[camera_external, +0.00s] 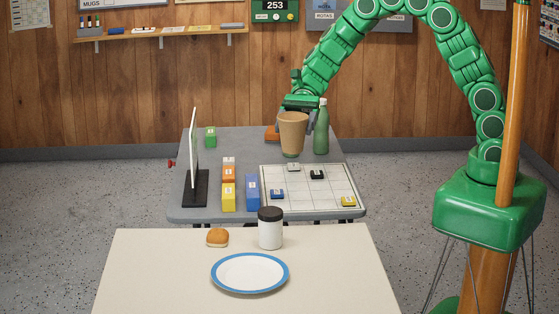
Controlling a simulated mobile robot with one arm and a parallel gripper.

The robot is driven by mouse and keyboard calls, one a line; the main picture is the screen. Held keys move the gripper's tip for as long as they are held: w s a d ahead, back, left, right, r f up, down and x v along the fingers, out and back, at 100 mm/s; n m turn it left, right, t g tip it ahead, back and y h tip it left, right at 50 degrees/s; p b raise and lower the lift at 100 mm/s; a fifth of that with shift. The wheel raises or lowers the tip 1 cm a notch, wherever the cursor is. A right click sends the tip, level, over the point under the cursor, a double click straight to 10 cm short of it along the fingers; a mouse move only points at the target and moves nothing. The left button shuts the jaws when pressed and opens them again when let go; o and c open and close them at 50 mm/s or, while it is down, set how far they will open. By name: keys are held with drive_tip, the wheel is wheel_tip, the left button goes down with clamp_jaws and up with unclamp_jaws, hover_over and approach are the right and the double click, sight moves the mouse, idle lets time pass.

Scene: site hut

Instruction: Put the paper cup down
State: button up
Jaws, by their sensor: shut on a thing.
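A tan paper cup (293,135) is upright at the back of the grey table (235,150). My gripper (300,108) is shut on it near its rim, coming from above and behind. The cup hides part of the fingers. I cannot tell whether the cup's bottom touches the table or is a little above it.
A green bottle (321,132) stands close at the cup's right. An orange-brown object (272,133) is at its left. A white grid board (335,187) with small blocks lies in front. Coloured blocks (228,197) and an upright panel (193,150) are further left. The cream table (160,270) is nearer.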

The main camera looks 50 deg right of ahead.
drive_tip(key=s+a+n+g+h, duration=0.1)
drive_tip(key=s+n+g, duration=0.1)
drive_tip(key=s, duration=0.9)
drive_tip(key=shift+s+f, duration=0.1)
drive_tip(key=shift+f, duration=11.35)
drive_tip(key=shift+f, duration=0.1)
drive_tip(key=o, duration=1)
drive_tip(key=shift+d+r, duration=0.2)
drive_tip(key=shift+d, duration=0.05)
drive_tip(key=v, duration=1.1)
drive_tip(key=shift+d+r, duration=0.15)
drive_tip(key=shift+r, duration=0.1)
